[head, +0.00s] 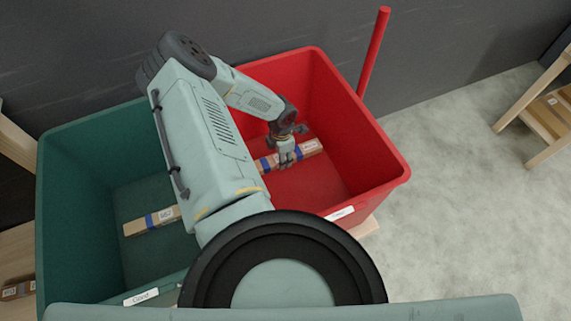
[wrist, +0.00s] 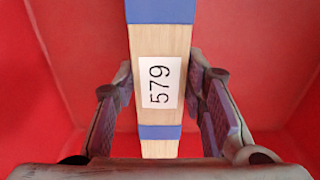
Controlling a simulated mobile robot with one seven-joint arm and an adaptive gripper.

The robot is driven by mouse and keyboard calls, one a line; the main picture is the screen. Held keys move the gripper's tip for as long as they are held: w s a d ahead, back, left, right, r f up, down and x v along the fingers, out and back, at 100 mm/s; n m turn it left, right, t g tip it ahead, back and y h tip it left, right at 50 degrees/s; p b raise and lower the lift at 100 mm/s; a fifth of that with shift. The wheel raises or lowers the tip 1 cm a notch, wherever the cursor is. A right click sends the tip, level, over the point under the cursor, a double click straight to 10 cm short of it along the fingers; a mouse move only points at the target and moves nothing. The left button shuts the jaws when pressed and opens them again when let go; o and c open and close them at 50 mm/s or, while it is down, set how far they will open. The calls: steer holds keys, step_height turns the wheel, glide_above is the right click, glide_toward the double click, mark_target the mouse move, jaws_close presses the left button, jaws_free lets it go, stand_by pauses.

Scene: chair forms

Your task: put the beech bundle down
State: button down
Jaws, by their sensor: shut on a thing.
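The beech bundle (head: 308,149) is a pale wooden block with blue bands, inside the red bin (head: 393,172). In the wrist view the bundle (wrist: 158,50) carries a white label reading 579. My gripper (head: 285,152) is down inside the red bin, over the bundle's middle. In the wrist view my gripper (wrist: 163,115) is shut on the bundle, one finger at each side. I cannot tell whether the bundle touches the bin floor. Part of it is hidden behind my gripper and arm in the head view.
A green bin (head: 62,150) stands left of the red bin, with another blue-banded wooden bundle (head: 150,221) on its floor. A red pole (head: 374,52) rises behind the red bin. A wooden rack (head: 545,110) stands at far right. The concrete floor (head: 450,190) between is clear.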

steer(key=shift+f+p, duration=0.5)
steer(key=shift+f, duration=3.1)
steer(key=c, duration=1)
jaws_free()
steer(key=shift+f, duration=0.1)
step_height(320, 180, up, 12)
steer(key=shift+r+b, duration=0.1)
steer(key=shift+b, duration=0.8)
